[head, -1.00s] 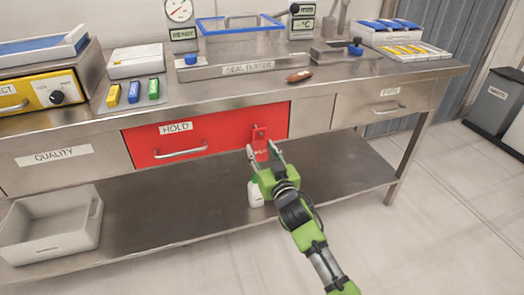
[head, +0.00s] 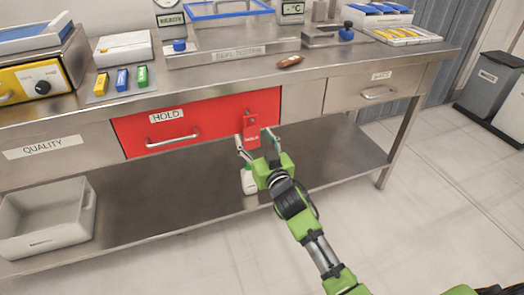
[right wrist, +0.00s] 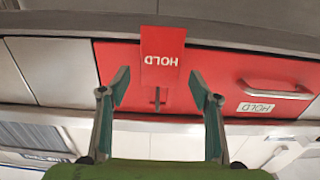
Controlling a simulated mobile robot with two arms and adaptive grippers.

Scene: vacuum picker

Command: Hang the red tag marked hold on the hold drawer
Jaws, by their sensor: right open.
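The red tag (head: 251,137) marked HOLD hangs upright against the red front of the hold drawer (head: 190,127), near its right end. The tag's upper end meets a small peg on the drawer front. In the right wrist view the tag (right wrist: 162,55) appears upside down, with the peg (right wrist: 157,97) beside its upper end. My right gripper (head: 255,138) is open, one finger on each side of the tag. In the right wrist view a gap shows between the tag and each fingertip of the gripper (right wrist: 160,88). My left gripper is not in view.
The drawer handle (head: 172,140) sticks out left of the tag. A white bottle (head: 249,182) stands on the lower shelf (head: 150,200), behind my gripper. A grey bin (head: 42,228) is at the shelf's left. The worktop edge overhangs the drawers.

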